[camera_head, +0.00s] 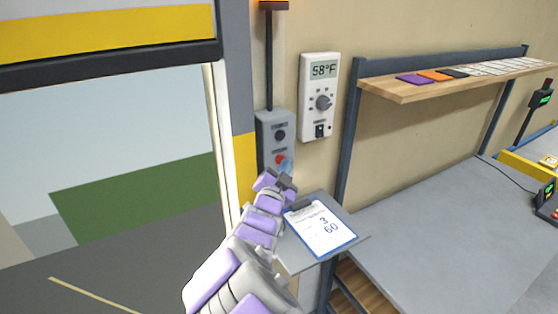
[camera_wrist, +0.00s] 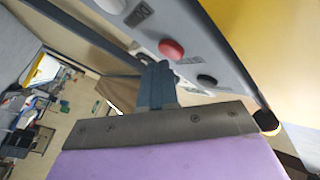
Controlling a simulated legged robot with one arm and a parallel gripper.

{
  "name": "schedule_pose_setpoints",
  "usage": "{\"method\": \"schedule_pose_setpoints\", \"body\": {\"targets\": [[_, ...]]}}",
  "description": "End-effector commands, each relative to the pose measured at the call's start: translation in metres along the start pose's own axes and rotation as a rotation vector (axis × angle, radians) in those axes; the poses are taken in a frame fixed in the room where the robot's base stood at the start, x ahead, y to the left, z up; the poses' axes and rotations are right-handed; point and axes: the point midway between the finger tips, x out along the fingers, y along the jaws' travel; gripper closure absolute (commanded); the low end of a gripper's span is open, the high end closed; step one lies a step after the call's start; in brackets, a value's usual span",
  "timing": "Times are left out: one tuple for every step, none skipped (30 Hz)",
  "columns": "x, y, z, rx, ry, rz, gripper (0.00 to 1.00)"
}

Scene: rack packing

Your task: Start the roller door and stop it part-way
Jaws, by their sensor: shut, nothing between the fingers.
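The roller door (camera_head: 110,35) hangs at the upper left of the head view, with a yellow band and a dark bottom edge. Below it the doorway is open onto green and grey ground. The grey control box (camera_head: 273,122) is on the wall right of the doorway. It has a black upper button (camera_head: 280,135) and a red button (camera_head: 281,159); its lower part is hidden by my gripper (camera_head: 284,179). The wrist view shows the red button (camera_wrist: 171,50) and a black button (camera_wrist: 207,80) beside it. My gripper's fingers (camera_wrist: 158,85) are shut and empty, close to the box near these buttons; contact cannot be told.
A white wall unit (camera_head: 319,95) reading 58°F is right of the box. A wooden shelf (camera_head: 400,88) and a grey bench (camera_head: 440,225) fill the right.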

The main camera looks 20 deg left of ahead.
Motion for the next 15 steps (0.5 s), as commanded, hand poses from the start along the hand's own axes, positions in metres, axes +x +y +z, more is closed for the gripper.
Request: {"method": "schedule_pose_setpoints", "body": {"targets": [[0.0005, -0.0003, -0.0001, 0.0, 0.0, 0.0, 1.0], [0.0008, -0.0004, 0.0002, 0.0, 0.0, 0.0, 1.0], [0.0011, -0.0008, 0.0005, 0.0, 0.0, 0.0, 1.0], [0.0013, -0.0011, 0.0009, 0.0, 0.0, 0.0, 1.0], [0.0016, -0.0015, 0.0013, 0.0, 0.0, 0.0, 1.0], [0.0018, -0.0019, 0.0019, -0.001, -0.001, 0.0, 1.0], [0.0021, -0.0023, 0.0023, -0.001, -0.001, 0.0, 1.0], [0.0023, -0.0028, 0.0026, -0.001, -0.001, 0.0, 1.0], [0.0026, -0.0033, 0.0031, -0.001, -0.001, 0.0, 1.0], [0.0028, -0.0036, 0.0035, -0.001, -0.001, 0.0, 1.0], [0.003, -0.0039, 0.0038, -0.001, -0.001, 0.0, 1.0], [0.0033, -0.0043, 0.0041, -0.001, -0.001, 0.0, 1.0], [0.0035, -0.0045, 0.0044, -0.001, -0.001, 0.0, 1.0], [0.0037, -0.0048, 0.0045, -0.001, -0.001, -0.001, 1.0], [0.004, -0.005, 0.0047, -0.001, -0.001, -0.001, 1.0]]}}
